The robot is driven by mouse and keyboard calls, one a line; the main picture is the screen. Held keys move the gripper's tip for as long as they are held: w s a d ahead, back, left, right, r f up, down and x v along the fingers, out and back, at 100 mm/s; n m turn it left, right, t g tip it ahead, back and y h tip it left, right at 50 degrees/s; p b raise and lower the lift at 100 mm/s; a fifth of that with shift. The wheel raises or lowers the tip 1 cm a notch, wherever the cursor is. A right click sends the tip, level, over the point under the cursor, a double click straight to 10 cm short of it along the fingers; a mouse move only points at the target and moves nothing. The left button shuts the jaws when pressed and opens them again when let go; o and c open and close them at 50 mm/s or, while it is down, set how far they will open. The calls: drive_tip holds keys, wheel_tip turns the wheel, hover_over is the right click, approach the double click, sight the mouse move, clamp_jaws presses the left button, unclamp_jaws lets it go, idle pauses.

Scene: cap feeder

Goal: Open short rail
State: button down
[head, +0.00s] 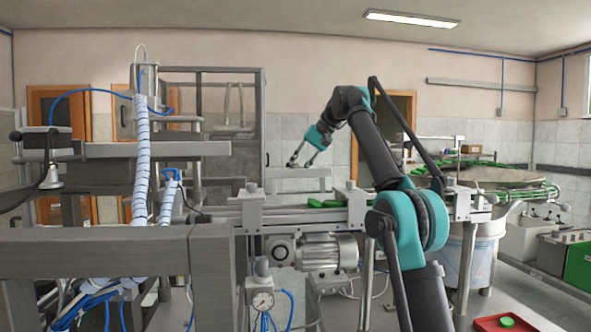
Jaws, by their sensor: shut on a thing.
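My gripper (301,164) is in the middle of the head view, at the end of my teal and dark grey arm, pointing down and left. Its fingertips are at the top edge of a short grey rail (298,172) above the conveyor. The gripper is shut on this rail; the exact contact is small and hard to make out. The rail lies level, with a lighter grey block just beneath it.
Green caps (326,203) lie on the conveyor below the rail, near clamp posts (251,207). A motor (327,251) hangs underneath. A cap bowl (500,180) stands right. A red tray (505,323) holds a green cap. Grey machine frames (100,250) block the left.

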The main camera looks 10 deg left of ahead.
drive_tip(key=shift+w+d+f, duration=0.1)
drive_tip(key=shift+w+d, duration=0.05)
drive_tip(key=c, duration=1.5)
unclamp_jaws()
drive_tip(key=shift+o, duration=1.4)
